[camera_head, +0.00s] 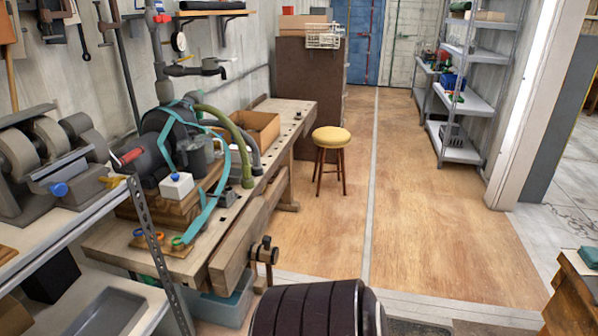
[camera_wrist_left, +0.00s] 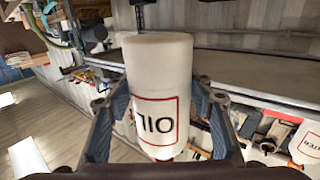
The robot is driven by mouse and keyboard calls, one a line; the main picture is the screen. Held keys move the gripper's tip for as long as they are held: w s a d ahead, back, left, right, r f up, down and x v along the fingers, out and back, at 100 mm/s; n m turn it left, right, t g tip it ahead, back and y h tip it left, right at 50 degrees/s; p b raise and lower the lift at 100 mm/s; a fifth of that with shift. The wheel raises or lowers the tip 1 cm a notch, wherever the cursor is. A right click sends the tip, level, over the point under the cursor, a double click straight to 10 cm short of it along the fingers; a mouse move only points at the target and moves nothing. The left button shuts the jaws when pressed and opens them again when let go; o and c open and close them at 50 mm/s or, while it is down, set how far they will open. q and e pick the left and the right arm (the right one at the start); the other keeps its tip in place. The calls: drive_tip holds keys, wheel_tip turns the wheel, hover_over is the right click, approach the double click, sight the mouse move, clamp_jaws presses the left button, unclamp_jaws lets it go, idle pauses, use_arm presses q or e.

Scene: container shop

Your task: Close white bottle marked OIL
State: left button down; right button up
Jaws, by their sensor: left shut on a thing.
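The white bottle (camera_wrist_left: 158,75) marked OIL fills the middle of the left wrist view. Its label has a dark red frame, and the lettering appears upside down in the picture. My left gripper (camera_wrist_left: 160,103) is shut on the bottle, with one finger on each side of it. A small bit of red shows at the bottle's lower end, and I cannot make out the mouth or a cap. I cannot pick out the bottle or either gripper in the head view. My right gripper is in neither view.
A workbench (camera_head: 230,215) with hoses and a cardboard box (camera_head: 256,127) stands at left. A yellow stool (camera_head: 331,138) stands beyond it. A grey shelf (camera_head: 462,152) is at the right. The wooden floor (camera_head: 420,230) between is clear. A white labelled container (camera_wrist_left: 306,145) shows in the wrist view.

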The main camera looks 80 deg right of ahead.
use_arm(q)
drive_tip(key=shift+r, duration=0.15)
drive_tip(key=w+a+r+n+t+y, duration=0.1)
drive_tip(key=a+n+t+y, duration=0.3)
drive_tip(key=a+n+y, duration=0.4)
drive_tip(key=w+a+y, duration=0.1)
drive_tip(key=a+y, duration=0.2)
drive_tip(key=a, duration=0.3)
drive_tip(key=shift+r+y, duration=0.3)
drive_tip(key=shift+r, duration=0.05)
